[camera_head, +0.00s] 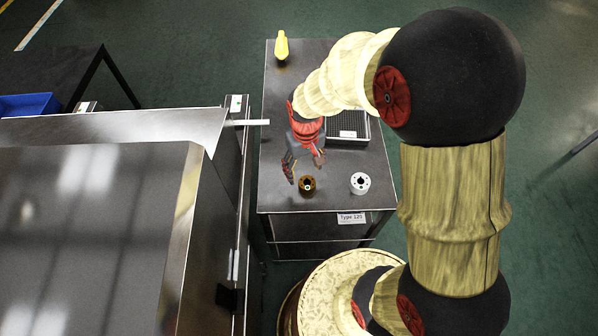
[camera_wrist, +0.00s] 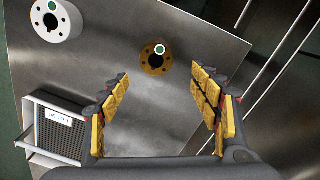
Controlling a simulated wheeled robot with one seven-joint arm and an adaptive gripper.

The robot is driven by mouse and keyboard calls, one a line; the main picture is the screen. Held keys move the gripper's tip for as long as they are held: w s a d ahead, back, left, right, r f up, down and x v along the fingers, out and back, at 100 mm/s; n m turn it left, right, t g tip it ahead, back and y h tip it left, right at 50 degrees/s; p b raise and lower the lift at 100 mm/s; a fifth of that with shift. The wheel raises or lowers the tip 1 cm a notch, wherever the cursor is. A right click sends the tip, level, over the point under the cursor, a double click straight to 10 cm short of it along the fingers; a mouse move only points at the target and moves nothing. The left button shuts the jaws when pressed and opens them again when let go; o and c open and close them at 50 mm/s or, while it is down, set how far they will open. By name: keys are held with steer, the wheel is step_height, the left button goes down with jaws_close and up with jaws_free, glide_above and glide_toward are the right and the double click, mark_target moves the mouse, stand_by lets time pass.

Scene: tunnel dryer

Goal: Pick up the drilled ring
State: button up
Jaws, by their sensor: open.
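Two rings stand apart on the metal table (camera_head: 330,55). The brown ring (camera_head: 307,190) has a dark central bore and a green dot; it also shows in the wrist view (camera_wrist: 150,66). The pale grey ring (camera_head: 354,189) stands to its right, with a notched bore and a green dot; in the wrist view it is at the upper left (camera_wrist: 66,31). I cannot tell for sure which one is the drilled ring. My gripper (camera_head: 304,168) is open and empty above the table. In the wrist view the brown ring lies just beyond the gap between its fingertips (camera_wrist: 160,76).
A dark mesh basket (camera_head: 350,140) with a pale label stands behind the rings; it shows in the wrist view (camera_wrist: 40,150). A yellow object (camera_head: 281,46) is at the table's far left corner. A large metal machine (camera_head: 90,220) stands left of the table.

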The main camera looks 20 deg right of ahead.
mark_target(307, 182)
steer(key=shift+s+d+f, duration=0.1)
steer(key=shift+s+f, duration=0.1)
steer(key=shift+f, duration=0.25)
steer(key=shift+f+b, duration=0.45)
steer(key=shift+f, duration=0.4)
steer(key=f+b, duration=0.1)
steer(key=f, duration=0.2)
steer(key=f+b, duration=0.1)
steer(key=f, duration=0.1)
steer(key=shift+s+d+b, duration=0.2)
steer(key=shift+d+b, duration=0.05)
steer(key=shift+b, duration=0.05)
steer(key=c, duration=0.3)
jaws_close()
